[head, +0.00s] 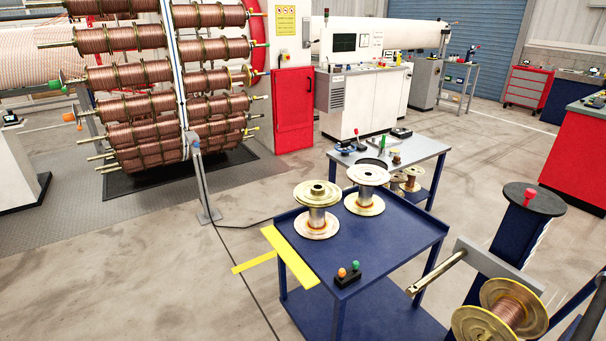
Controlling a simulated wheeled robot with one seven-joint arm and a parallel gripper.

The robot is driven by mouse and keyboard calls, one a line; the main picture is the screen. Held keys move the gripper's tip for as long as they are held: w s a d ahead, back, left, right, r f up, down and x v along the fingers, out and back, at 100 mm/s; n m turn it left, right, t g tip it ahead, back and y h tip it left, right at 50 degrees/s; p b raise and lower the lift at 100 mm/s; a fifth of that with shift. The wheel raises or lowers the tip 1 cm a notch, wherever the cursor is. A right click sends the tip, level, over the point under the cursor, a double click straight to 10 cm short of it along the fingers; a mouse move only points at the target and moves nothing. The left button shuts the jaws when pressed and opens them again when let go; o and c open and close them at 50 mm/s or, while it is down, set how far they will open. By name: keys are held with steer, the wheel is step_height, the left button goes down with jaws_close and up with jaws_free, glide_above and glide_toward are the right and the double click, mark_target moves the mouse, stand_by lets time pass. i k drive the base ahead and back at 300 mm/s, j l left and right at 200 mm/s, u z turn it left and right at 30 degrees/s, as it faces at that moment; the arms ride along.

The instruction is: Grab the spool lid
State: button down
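Two upright spools stand on the blue cart (385,238). The front-left spool (317,213) has a brass-yellow top disc (317,191) with a dark hub in its middle. The back-right spool (366,190) has a paler top disc (368,173). I cannot tell whether either disc is a separate spool lid or a fixed flange. A small black holder (347,275) near the cart's front corner carries an orange knob (342,272) and a green knob (356,265). My gripper does not show in the head view.
A grey table (425,149) with tools stands behind the cart. A copper spool (500,312), a metal rod (437,273) and a blue post with a red knob (530,195) are at the right. A spool carousel (150,85) stands back left.

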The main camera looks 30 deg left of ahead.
mark_target(313, 192)
steer(key=i+j, duration=0.15)
steer(key=j, duration=0.35)
steer(key=i+j, duration=0.15)
steer(key=j, duration=0.35)
steer(key=i+j, duration=0.15)
steer(key=j, duration=0.35)
steer(key=i+j, duration=0.15)
steer(key=j, duration=0.35)
steer(key=i+j, duration=0.15)
steer(key=j, duration=0.35)
steer(key=i+j+u, duration=0.1)
steer(key=j, duration=0.4)
steer(key=i+j, duration=0.2)
steer(key=j, duration=0.3)
steer(key=i+j, duration=0.15)
steer(key=j, duration=0.35)
